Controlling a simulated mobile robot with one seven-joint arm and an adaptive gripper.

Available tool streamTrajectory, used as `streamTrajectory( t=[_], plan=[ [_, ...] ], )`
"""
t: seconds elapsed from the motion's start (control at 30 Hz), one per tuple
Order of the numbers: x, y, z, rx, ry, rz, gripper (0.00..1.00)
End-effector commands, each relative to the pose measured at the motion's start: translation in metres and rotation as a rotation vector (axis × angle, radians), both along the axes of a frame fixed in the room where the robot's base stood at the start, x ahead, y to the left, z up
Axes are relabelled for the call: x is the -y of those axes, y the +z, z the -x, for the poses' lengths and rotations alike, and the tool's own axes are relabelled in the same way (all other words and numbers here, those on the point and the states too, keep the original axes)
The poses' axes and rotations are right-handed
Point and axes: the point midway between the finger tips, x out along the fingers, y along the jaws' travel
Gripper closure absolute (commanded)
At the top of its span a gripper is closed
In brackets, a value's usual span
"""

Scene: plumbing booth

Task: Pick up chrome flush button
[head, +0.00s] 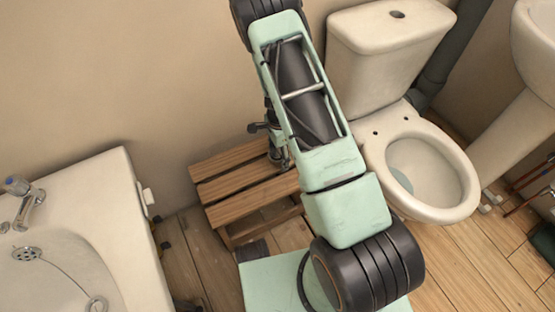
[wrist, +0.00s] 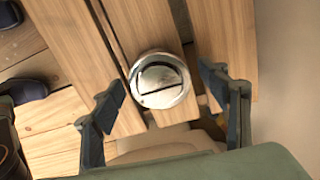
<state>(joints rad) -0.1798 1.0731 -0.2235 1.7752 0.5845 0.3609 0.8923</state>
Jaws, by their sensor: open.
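The chrome flush button (wrist: 159,80) is a round, shiny disc with a split face. It lies on the slatted wooden bench in the wrist view. My gripper (wrist: 160,84) is open, with one dark finger on each side of the button and a gap between each finger and the button. In the head view my gripper (head: 272,143) is over the bench, partly hidden behind my arm. The button cannot be made out there.
The slatted wooden bench (head: 225,187) stands against the wall. A toilet (head: 375,48) is to its right and a white basin unit (head: 122,200) to its left. Dark objects (wrist: 22,90) lie on the plank floor at the left of the wrist view.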

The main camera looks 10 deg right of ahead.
Motion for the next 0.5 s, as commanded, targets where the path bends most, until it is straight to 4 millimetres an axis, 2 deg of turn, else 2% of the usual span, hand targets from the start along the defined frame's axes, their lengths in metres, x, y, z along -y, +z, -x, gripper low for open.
streamTrajectory(
  t=[0.17,0.5],
  plan=[
    [0.0,0.0007,-0.0008,0.002,0.0,0.0,0.31],
    [0.0001,0.0009,-0.0007,0.001,0.001,0.001,0.68]
  ],
)
